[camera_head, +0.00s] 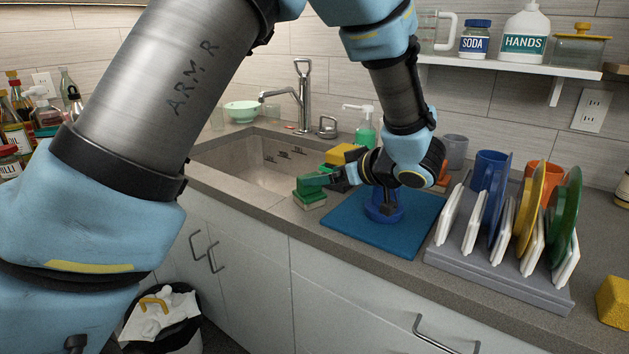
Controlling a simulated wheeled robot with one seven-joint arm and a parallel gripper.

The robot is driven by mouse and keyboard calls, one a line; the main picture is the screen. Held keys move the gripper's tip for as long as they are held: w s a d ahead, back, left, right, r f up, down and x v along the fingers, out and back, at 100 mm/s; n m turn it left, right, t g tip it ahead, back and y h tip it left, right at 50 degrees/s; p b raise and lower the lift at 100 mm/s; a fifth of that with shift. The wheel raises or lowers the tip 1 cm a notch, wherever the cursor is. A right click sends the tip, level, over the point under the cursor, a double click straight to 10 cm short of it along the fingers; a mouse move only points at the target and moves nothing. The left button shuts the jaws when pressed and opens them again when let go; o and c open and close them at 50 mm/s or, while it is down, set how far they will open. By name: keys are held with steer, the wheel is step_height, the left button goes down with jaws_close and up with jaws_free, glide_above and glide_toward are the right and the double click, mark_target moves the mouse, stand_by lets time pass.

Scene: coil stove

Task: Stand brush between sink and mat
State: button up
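A green brush (310,193), with a green top and a paler underside, is on the counter strip between the sink (250,166) and the blue mat (405,237). A dark green bar like a handle runs right from its top to my gripper (350,171). My gripper is low over the left back of the mat, pointing left toward the brush. Its fingers are small, dark and partly hidden, so I cannot see whether they are closed on the handle. I cannot tell whether the brush's underside touches the counter.
A blue round object (384,211) stands on the mat below my wrist. A yellow sponge (342,154) and a soap bottle (365,130) are behind the gripper. A rack (515,278) with plates stands right of the mat. The mat's front is clear.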

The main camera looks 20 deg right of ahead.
mark_target(306, 174)
steer(key=shift+v, duration=0.9)
steer(key=w+a+h, duration=0.1)
steer(key=w, duration=0.2)
steer(key=w+r+h, duration=0.1)
steer(key=w, duration=0.1)
steer(key=w+a+h, duration=0.1)
steer(key=w, duration=0.2)
steer(key=shift+w+a+r+m, duration=0.15)
steer(key=shift+w+a+m, duration=0.2)
steer(key=shift+w+m, duration=0.05)
steer(key=w+a+m+g+h, duration=0.25)
steer(key=w+a, duration=0.25)
steer(key=a, duration=0.4)
steer(key=s+a+f+g, duration=0.2)
steer(key=s+a, duration=0.3)
steer(key=a, duration=0.3)
steer(key=s+a+f+g+y, duration=0.1)
steer(key=s+a+f+g, duration=0.1)
steer(key=s+a, duration=0.3)
steer(key=s+a+f+m+g, duration=0.1)
steer(key=s+a+g, duration=0.3)
steer(key=a, duration=0.9)
steer(key=shift+s+f+y, duration=0.35)
steer(key=shift+s+f, duration=0.55)
steer(key=shift+s, duration=0.15)
